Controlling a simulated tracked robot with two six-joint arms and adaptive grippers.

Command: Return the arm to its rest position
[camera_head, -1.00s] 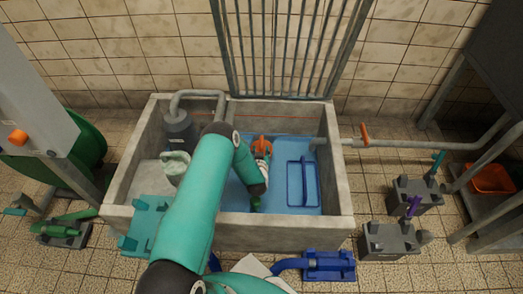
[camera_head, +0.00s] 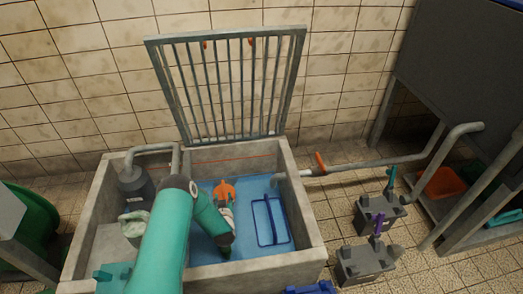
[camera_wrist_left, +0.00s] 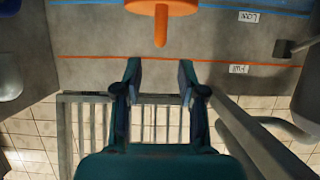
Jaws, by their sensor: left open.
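My left arm (camera_head: 161,236) is teal and reaches from the bottom of the head view over the concrete basin (camera_head: 270,262). Its forearm (camera_head: 211,217) bends down into the basin, above the blue floor. In the left wrist view my left gripper (camera_wrist_left: 160,72) is open, with two dark teal fingers apart and nothing between them. An orange piece (camera_head: 224,188) stands in the basin near the far wall. In the left wrist view an orange piece with a short stem (camera_wrist_left: 160,10) lies beyond the fingertips, apart from them. My right gripper is not in view.
A raised metal grate (camera_head: 230,85) stands behind the basin. A blue frame (camera_head: 271,220) lies on the basin floor. A grey pump (camera_head: 135,187) stands at the basin's left. Right of the basin are a pipe with an orange lever (camera_head: 320,163) and grey blocks (camera_head: 365,262) on the tiles.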

